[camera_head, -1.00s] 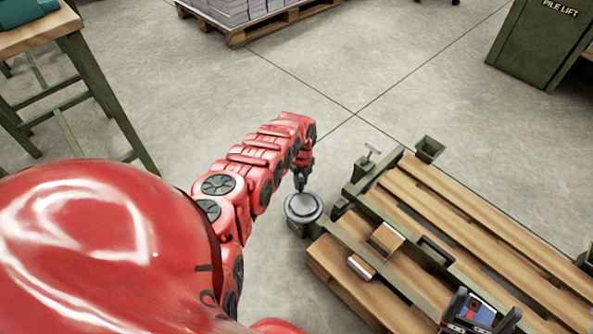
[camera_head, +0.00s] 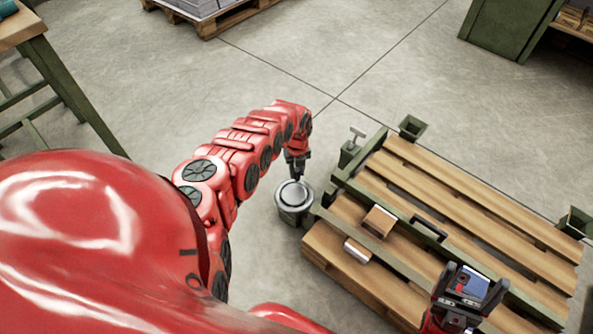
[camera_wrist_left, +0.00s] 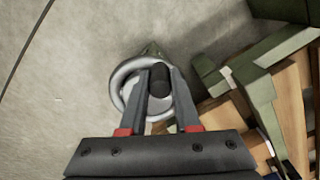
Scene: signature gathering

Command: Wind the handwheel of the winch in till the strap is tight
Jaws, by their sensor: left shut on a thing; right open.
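The handwheel (camera_head: 293,194) is a round grey metal wheel on a green-grey body at the left corner of a wooden pallet-like platform. In the left wrist view its pale rim (camera_wrist_left: 122,82) shows around and behind my fingers. My left gripper (camera_head: 297,179) is above the wheel, shut on its dark upright knob (camera_wrist_left: 160,78). I cannot make out the strap.
The slatted platform (camera_head: 470,210) has a green frame, a black handle (camera_head: 429,228) and two small metal-edged blocks (camera_head: 379,221). A green T-handled clamp (camera_head: 350,148) stands at its far left corner. A table (camera_head: 65,85) is at left.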

